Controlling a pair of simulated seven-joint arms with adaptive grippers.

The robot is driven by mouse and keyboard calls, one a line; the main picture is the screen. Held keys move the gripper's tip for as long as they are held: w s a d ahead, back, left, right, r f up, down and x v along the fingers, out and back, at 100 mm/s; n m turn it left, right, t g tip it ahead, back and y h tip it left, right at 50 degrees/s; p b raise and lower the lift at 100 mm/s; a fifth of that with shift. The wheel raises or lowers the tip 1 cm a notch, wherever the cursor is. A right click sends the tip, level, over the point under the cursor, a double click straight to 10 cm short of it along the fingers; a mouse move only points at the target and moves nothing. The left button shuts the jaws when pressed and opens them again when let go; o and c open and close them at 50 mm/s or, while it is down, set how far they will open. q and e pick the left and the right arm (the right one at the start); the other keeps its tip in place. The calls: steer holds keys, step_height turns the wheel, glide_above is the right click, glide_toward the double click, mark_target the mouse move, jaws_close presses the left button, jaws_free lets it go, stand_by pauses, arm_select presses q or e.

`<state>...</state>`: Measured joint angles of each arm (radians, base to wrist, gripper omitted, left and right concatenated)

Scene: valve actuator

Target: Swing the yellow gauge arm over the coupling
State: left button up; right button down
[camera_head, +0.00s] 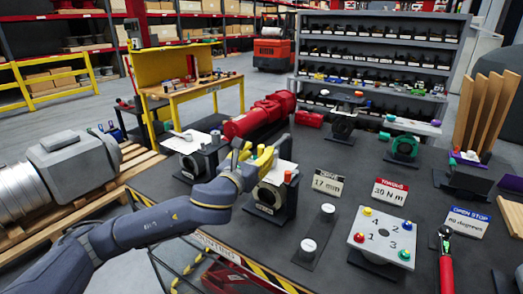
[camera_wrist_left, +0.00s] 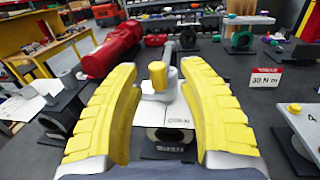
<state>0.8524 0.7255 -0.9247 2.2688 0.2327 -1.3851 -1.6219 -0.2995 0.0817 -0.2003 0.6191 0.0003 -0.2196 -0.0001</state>
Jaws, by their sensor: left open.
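My left gripper (camera_head: 257,156) is over the stand with the white top plate (camera_head: 283,171) and a ring-shaped coupling (camera_head: 268,196) in its front. In the left wrist view its two yellow fingers are open, one on each side of a yellow knob (camera_wrist_left: 157,73). The knob stands on a small grey block at the back of the white plate (camera_wrist_left: 178,117) and seems to be part of the gauge arm. A gap shows on both sides of the knob. In the head view the fingers hide most of it. My right gripper is not in view.
A red cylinder (camera_head: 258,117) lies behind the stand. A similar stand with a white plate (camera_head: 190,141) is to the left. A white post (camera_head: 308,246), a numbered panel (camera_head: 372,248) and signs stand to the right. A red-handled tool (camera_head: 446,273) lies at the front right.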

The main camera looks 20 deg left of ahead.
arm_select(q)
steer(key=shift+s+a, duration=0.2)
steer(key=shift+s, duration=1)
steer(key=shift+s+a, duration=0.15)
steer(key=shift+s, duration=1)
